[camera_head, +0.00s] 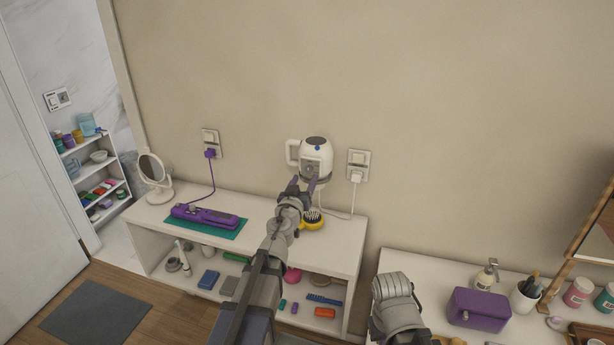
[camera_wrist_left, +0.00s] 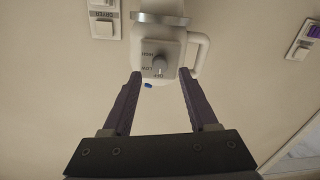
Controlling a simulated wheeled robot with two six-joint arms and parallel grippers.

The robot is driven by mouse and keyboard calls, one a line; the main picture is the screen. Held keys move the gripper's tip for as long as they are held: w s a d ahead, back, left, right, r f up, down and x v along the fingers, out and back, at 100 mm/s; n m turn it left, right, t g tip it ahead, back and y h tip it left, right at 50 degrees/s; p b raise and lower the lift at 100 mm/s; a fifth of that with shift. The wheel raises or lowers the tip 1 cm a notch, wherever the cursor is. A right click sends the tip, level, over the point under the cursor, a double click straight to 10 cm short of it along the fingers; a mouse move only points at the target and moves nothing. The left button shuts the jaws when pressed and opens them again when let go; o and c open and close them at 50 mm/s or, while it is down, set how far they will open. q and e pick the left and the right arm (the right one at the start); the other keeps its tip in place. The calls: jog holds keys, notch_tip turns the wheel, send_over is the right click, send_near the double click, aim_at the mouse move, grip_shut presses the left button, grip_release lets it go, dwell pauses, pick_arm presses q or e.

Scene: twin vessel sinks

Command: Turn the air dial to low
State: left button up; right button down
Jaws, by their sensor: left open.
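A white wall-mounted dryer (camera_head: 316,150) with a side handle hangs above the white shelf table. Its grey round air dial (camera_wrist_left: 159,65) faces the left wrist camera, with small upside-down lettering around it that seems to read OFF, LOW and HIGH. I cannot tell for sure which mark the dial points to. My left gripper (camera_head: 303,182) is raised just in front of the dryer. In the left wrist view, its two dark fingers (camera_wrist_left: 160,74) are spread, one tip on each side of the dial, with a gap to it. I cannot tell how far the tips are from the dryer's face.
Wall outlets (camera_head: 211,143) and (camera_head: 358,165) flank the dryer, with cords plugged in. Below are a purple straightener (camera_head: 205,216) on a green mat, a white mirror (camera_head: 153,170) and a yellow brush (camera_head: 313,221). A purple box (camera_head: 478,309) stands on the right counter.

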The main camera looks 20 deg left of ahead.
aim_at(309, 172)
pick_arm(q)
jog(key=w, duration=0.3)
jog(key=shift+w, duration=0.25)
grip_shut()
dwell(0.4)
